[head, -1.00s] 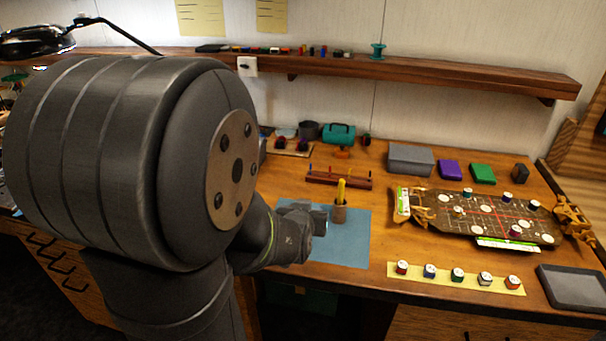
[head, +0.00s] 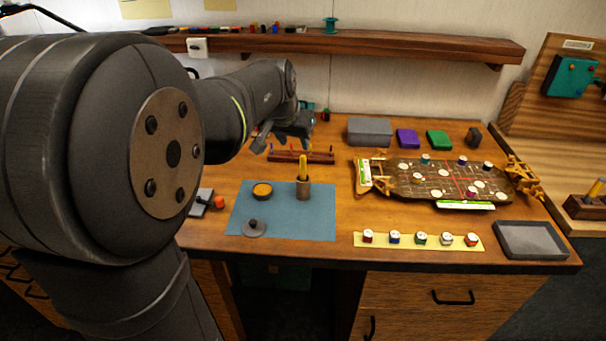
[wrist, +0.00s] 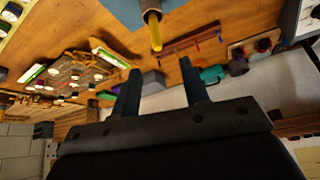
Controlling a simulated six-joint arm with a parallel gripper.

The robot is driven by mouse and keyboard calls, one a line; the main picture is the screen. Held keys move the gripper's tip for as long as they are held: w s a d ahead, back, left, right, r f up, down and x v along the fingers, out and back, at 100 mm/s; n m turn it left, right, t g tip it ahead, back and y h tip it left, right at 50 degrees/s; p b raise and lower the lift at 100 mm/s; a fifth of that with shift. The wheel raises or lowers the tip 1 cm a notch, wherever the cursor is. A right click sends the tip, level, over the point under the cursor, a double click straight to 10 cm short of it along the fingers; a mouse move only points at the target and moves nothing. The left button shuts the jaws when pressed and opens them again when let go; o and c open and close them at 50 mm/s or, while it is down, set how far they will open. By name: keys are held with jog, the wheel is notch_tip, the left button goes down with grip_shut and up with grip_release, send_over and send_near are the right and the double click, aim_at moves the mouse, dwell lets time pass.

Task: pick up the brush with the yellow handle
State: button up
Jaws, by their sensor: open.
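The brush with the yellow handle (head: 303,166) stands upright in a brown cup (head: 303,190) on the blue mat (head: 322,225). Its bristle end is hidden in the cup. In the wrist view the yellow handle (wrist: 154,32) shows at the top, beyond the fingertips. My gripper (head: 282,146) is open and empty, raised above the back of the table, behind and a little left of the cup. In the wrist view its two fingers (wrist: 160,68) stand apart with nothing between them.
A wooden rack (head: 300,157) lies behind the cup. Another yellow handle (head: 597,188) stands at the far right.

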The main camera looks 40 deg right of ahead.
aim_at(304, 166)
jog(key=shift+m+g+y, duration=0.3)
jog(key=shift+g+y, duration=0.2)
jog(key=x, duration=0.8)
jog(key=shift+s+d+f, duration=0.25)
jog(key=shift+d, duration=0.3)
jog(key=shift+w+x, duration=0.25)
jog(key=shift+x, duration=1.05)
jog(key=shift+w+x, duration=0.25)
jog(key=shift+x, duration=1.1)
jog(key=shift+d+r, duration=0.1)
jog(key=shift+r, duration=0.05)
grip_shut()
